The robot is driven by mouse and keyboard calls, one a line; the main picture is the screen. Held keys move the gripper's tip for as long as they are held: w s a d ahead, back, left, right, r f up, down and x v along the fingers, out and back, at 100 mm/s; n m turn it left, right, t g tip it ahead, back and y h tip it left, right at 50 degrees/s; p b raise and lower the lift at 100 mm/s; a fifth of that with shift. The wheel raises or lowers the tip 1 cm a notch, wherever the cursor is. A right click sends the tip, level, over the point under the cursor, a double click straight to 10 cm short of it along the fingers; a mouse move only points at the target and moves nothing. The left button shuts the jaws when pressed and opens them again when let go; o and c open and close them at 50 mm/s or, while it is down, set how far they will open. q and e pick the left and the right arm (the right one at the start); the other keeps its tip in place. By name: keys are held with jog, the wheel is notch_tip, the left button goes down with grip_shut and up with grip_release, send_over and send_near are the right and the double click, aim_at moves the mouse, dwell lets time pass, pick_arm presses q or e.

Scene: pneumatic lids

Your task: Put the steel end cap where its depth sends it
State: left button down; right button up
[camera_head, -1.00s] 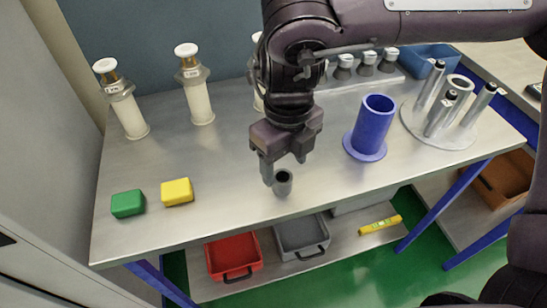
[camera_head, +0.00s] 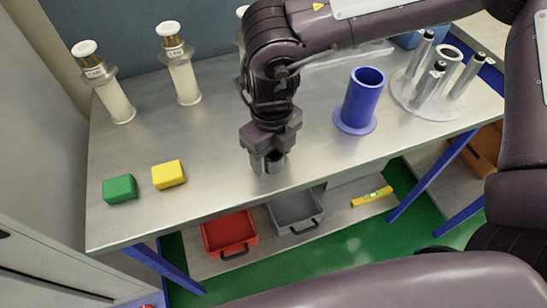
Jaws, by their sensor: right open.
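The steel end cap (camera_head: 275,164) is a small grey cup standing on the bench near its front edge, in the middle of the head view. My right gripper (camera_head: 266,162) has come down over it from above. Its fingers are open, with one finger just left of the cap and the other overlapping its upper part. Much of the cap is hidden, and I cannot tell whether a finger touches it. My left gripper is not in view.
A blue flanged tube (camera_head: 362,98) and a steel rod assembly (camera_head: 430,86) stand to the right. Green (camera_head: 120,189) and yellow (camera_head: 168,175) blocks lie left. White plungers (camera_head: 183,75) stand behind. Red (camera_head: 229,234) and grey (camera_head: 296,211) bins sit on the lower shelf.

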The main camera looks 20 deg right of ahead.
jog(key=c, duration=1.1)
grip_shut()
jog(key=shift+r, duration=0.1)
